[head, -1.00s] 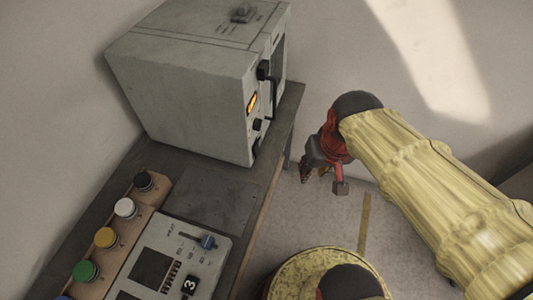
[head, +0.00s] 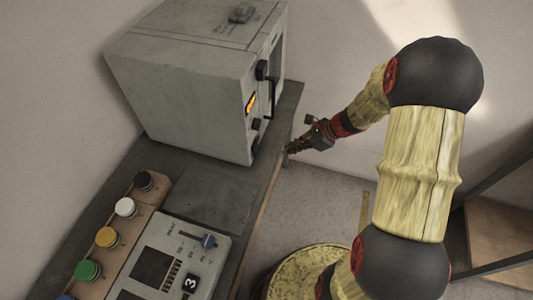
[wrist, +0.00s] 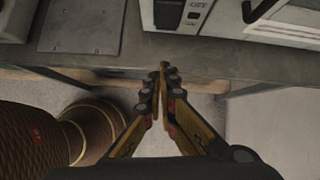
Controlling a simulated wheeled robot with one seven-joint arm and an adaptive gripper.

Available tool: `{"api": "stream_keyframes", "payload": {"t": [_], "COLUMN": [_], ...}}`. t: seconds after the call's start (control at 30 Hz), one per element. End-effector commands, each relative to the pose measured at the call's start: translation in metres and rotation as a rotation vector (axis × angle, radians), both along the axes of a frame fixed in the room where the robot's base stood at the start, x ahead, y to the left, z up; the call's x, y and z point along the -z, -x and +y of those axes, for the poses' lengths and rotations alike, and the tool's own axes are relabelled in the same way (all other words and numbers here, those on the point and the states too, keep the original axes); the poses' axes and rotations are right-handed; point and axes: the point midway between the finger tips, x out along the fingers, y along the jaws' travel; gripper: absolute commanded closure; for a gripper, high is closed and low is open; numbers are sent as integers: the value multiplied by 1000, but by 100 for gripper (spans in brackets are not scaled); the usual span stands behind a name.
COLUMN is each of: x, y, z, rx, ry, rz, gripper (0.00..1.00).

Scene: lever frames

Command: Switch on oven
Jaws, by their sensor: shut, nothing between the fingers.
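The oven (head: 185,80) is a grey box on the bench, with an orange lit display, dark knobs and a dark door handle on its right-hand face. In the wrist view the lower part of the oven front (wrist: 200,14) shows at the top, with a dark rocker-like switch (wrist: 169,13) beside an "OFF" label. My gripper (head: 291,148) is shut and empty, just off the bench's front edge, near the lower corner of the oven. In the wrist view my gripper (wrist: 163,70) has its fingertips together over the bench edge, below the switch and apart from it.
The bench (head: 265,180) also holds a control panel (head: 170,262) with a blue lever and a row of coloured buttons (head: 105,237). A flat plate (head: 207,198) lies between panel and oven. A dark-framed shelf (head: 500,235) stands at right. The floor before the bench is partly clear.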

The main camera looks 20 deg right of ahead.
Motion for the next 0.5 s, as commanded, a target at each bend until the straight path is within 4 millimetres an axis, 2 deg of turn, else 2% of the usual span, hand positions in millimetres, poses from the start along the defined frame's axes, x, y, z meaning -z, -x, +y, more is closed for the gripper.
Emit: {"api": "stream_keyframes", "payload": {"t": [0.13, 0.5], "x": [-1, -2], "y": [-4, -4], "z": [-1, -1], "rx": [93, 106], "ry": [-35, -40], "rz": [37, 46], "gripper": [100, 100]}}
